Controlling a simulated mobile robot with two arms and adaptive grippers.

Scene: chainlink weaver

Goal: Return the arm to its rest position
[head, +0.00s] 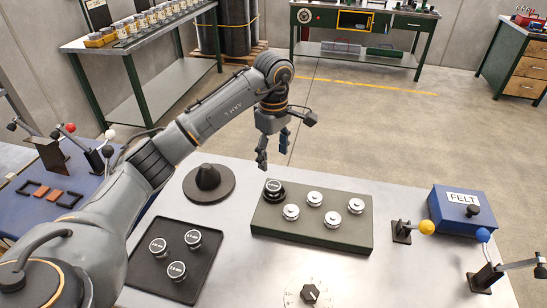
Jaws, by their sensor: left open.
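My left arm comes in from the left and reaches across the table (393,280). My left gripper (273,152) points down beyond the table's far edge, with its fingers apart and nothing between them. It is behind a dark green block (362,240) and clear of everything on the table. The block carries several silver round pieces and one black-based labelled piece (274,188). My right gripper does not show.
A dark cone on a disc (208,183) and a black tray (180,287) with 3 labelled pieces stand at the left. A blue FELT box (450,222), a yellow-ball lever (426,227) and a blue-ball lever (484,236) stand at the right. A dial (309,293) is in front.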

